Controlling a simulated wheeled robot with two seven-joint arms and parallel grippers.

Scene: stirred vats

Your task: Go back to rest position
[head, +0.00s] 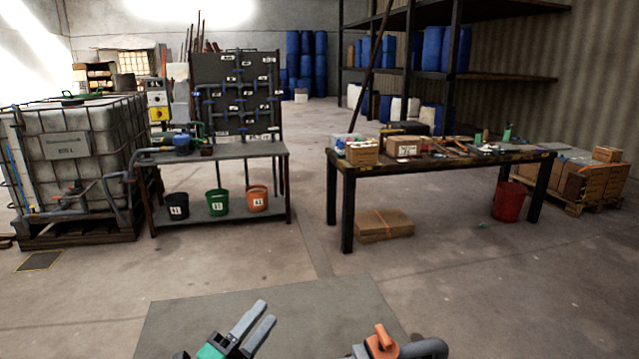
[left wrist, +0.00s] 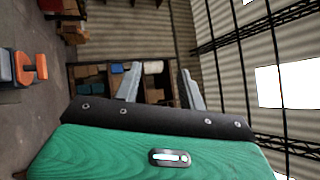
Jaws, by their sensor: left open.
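My left gripper (head: 267,312) is at the bottom of the head view, with its two grey fingers pointing up and right. In the left wrist view its fingers (left wrist: 158,80) stand well apart with nothing between them. An orange valve handle (head: 382,341) on a grey pipe (head: 425,348) is to the right of the gripper, clear of the fingers. Orange parts also show at the left edge of the left wrist view (left wrist: 40,66). My right gripper is not in view.
A workbench (head: 440,162) with boxes and tools stands ahead. A pipe panel (head: 236,95) stands above a shelf with black (head: 176,206), green (head: 217,202) and orange (head: 257,198) buckets. A caged tank (head: 70,150) is at left. Open floor lies between.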

